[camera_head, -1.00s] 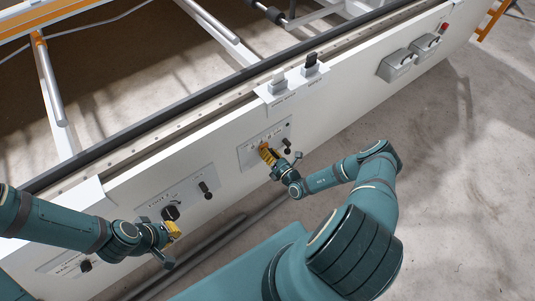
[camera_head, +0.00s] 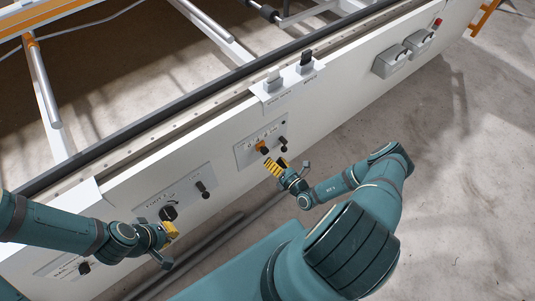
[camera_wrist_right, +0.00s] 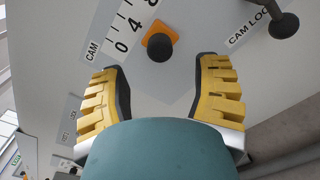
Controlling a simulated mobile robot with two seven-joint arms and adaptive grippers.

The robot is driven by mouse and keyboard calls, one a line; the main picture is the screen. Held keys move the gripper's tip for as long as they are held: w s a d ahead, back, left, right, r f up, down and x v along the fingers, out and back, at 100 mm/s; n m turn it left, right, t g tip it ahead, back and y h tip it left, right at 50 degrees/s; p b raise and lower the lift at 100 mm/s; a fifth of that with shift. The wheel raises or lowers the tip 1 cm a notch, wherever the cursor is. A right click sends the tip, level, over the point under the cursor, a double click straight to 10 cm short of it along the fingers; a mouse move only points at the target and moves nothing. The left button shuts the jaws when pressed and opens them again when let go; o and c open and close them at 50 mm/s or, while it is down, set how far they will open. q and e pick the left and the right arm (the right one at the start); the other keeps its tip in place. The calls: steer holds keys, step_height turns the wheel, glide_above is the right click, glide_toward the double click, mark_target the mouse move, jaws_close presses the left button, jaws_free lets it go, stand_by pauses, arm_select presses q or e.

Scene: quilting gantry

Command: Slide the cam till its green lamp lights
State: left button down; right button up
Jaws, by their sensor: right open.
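The cam (camera_head: 262,147) is an orange piece with a black knob on a grey plate on the white front panel. My right gripper (camera_head: 276,163) is open and empty, just below and in front of the cam. Its yellow fingers (camera_wrist_right: 160,72) are spread apart, with the knob beyond their tips. The cam lock (camera_wrist_right: 285,25) is a black knob right of the cam. I cannot make out a lit green lamp. My left gripper (camera_head: 170,232) is by another plate at left; its jaw opening is unclear.
A black rotary knob (camera_head: 168,213) is close to my left gripper, with a black lever (camera_head: 203,187) to its right. Grey boxes (camera_head: 391,61) are farther right.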

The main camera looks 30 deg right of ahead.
steer(key=s, duration=0.5)
steer(key=shift+s+d, duration=0.2)
steer(key=shift+s, duration=0.2)
steer(key=a+r+n+g+y, duration=0.3)
steer(key=a+n+g+y, duration=0.1)
steer(key=a+n+y, duration=0.3)
steer(key=a+r+n+g+y, duration=0.2)
steer(key=a+n+g+y, duration=0.3)
steer(key=a, duration=0.4)
steer(key=s+a+r+n+g+h, duration=0.1)
steer(key=s+a+r+n+g, duration=0.2)
steer(key=s+a+n+g, duration=0.65)
steer(key=w+d+r+n+t+h, duration=0.1)
steer(key=r+n+h, duration=0.3)
steer(key=n, duration=0.6)
steer(key=w+d+r+n+t+h, duration=0.1)
steer(key=w+r+n+h, duration=0.3)
steer(key=n, duration=0.7)
steer(key=shift+r, duration=0.3)
